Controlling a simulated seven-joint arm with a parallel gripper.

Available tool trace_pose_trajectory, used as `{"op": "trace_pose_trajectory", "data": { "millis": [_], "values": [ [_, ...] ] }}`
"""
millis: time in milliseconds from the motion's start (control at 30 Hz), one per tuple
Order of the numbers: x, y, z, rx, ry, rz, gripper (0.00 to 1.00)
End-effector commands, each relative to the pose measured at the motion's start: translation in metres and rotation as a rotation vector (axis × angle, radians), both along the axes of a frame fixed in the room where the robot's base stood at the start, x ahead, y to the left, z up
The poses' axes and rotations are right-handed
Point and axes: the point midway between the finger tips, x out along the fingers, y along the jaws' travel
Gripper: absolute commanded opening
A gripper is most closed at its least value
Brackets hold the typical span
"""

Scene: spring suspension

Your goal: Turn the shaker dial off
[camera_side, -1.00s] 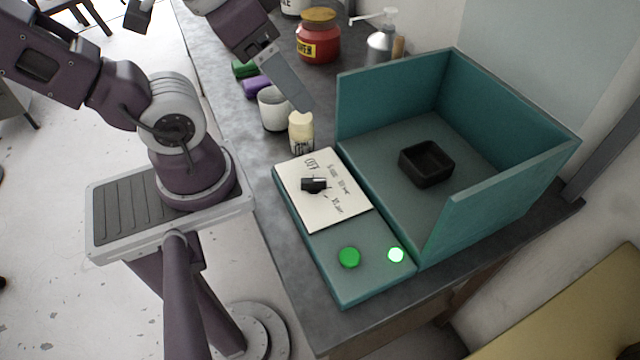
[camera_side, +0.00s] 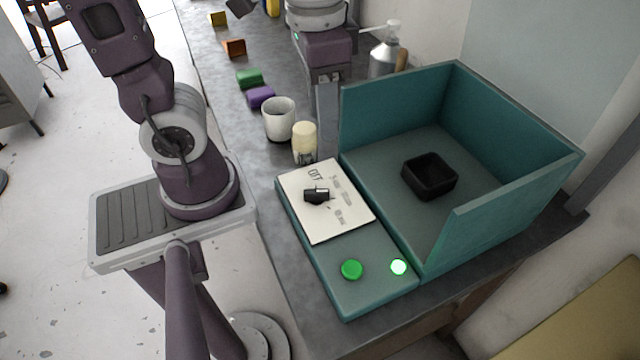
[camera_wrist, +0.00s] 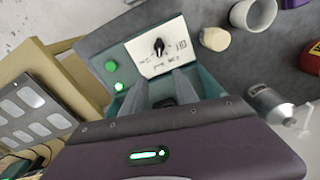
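The black shaker dial (camera_side: 316,195) sits on a white card (camera_side: 340,222) with "OFF" lettering, on the teal control panel (camera_side: 372,290). The dial also shows in the wrist view (camera_wrist: 158,46); which mark it points to is too small to tell. A green button (camera_side: 351,270) and a bright lit green lamp (camera_side: 398,267) are at the panel's near end. My gripper (camera_side: 327,145) is above and behind the panel, near the left wall of the teal box, apart from the dial. In the wrist view its two fingers (camera_wrist: 164,90) stand apart with nothing held between them.
The teal box (camera_side: 500,190) right of the panel holds a small black tray (camera_side: 430,192). A cream-topped shaker (camera_side: 304,140) and a white cup (camera_side: 279,120) stand behind the panel. A dispenser bottle (camera_side: 383,58) and coloured blocks (camera_side: 261,97) are farther back.

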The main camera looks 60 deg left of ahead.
Motion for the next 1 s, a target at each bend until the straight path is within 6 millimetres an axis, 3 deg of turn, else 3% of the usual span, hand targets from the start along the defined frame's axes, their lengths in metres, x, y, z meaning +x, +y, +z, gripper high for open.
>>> {"op": "trace_pose_trajectory", "data": {
  "millis": [100, 233, 400, 700, 1000],
  "values": [
    [0.017, -0.006, -0.043, 0.054, 0.226, -0.100, 0.35],
    [0.024, -0.009, -0.078, 0.105, 0.381, -0.171, 0.35],
    [0.023, -0.008, -0.099, 0.129, 0.447, -0.200, 0.35],
    [0.003, 0.001, -0.149, 0.129, 0.448, -0.199, 0.35],
    [0.000, 0.002, -0.159, 0.128, 0.442, -0.198, 0.35]
  ]
}}
